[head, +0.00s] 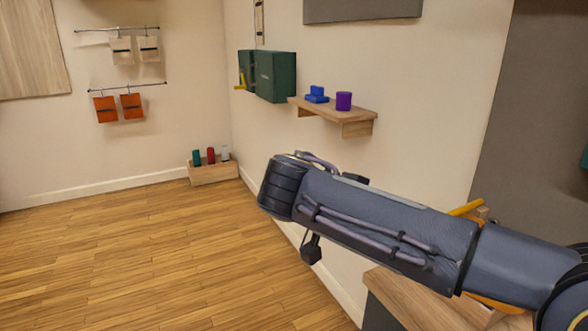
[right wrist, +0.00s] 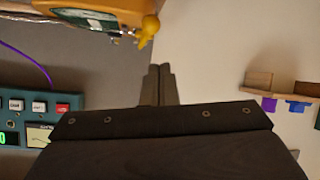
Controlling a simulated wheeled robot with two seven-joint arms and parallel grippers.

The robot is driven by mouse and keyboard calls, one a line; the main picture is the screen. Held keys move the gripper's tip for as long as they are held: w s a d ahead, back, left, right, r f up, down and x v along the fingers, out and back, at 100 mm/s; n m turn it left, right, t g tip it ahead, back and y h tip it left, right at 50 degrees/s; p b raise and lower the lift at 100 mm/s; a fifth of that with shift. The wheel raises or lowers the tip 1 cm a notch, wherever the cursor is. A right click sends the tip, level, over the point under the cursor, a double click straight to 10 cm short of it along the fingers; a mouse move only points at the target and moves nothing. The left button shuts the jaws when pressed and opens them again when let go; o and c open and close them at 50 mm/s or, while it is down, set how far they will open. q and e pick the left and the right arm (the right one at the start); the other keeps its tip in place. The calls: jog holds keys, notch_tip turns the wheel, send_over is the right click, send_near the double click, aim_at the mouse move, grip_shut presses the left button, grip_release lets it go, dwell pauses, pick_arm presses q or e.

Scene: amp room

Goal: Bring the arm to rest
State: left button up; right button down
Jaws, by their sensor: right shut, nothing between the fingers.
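My right arm comes in from the right in the head view and reaches left across the front of the wall. Its fingers do not show there. In the right wrist view my right gripper (right wrist: 160,85) has its two fingers together, with nothing between them. The fingertips point at bare wall, just below a yellow knob (right wrist: 148,28), and appear apart from it. My left gripper is in neither view.
A wall shelf (head: 360,116) holds a blue piece (head: 317,95) and a purple cylinder (head: 343,101), beside a green wall box (head: 276,77). A wooden bench (head: 420,300) stands under my arm. A teal button panel (right wrist: 38,98) shows at left.

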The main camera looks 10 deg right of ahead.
jog(key=s+d+f+n+g+y, duration=0.1)
jog(key=s+d+f+n+y, duration=0.25)
jog(key=s+f, duration=0.25)
jog(key=s+d+f+n+g+y, duration=0.1)
jog(key=s+d+f+n+y, duration=0.1)
jog(key=s+f+y, duration=0.4)
jog(key=s+a+f+n+t+y, duration=0.25)
jog(key=s+a+f+y, duration=0.25)
jog(key=s+a+f, duration=0.4)
notch_tip(320, 180, up, 18)
jog(key=n+p, duration=0.1)
jog(key=p, duration=1.7)
jog(key=shift+s+d+p, duration=0.35)
jog(key=shift+s+p, duration=0.05)
jog(key=shift+s, duration=0.05)
jog(key=shift+y, duration=0.25)
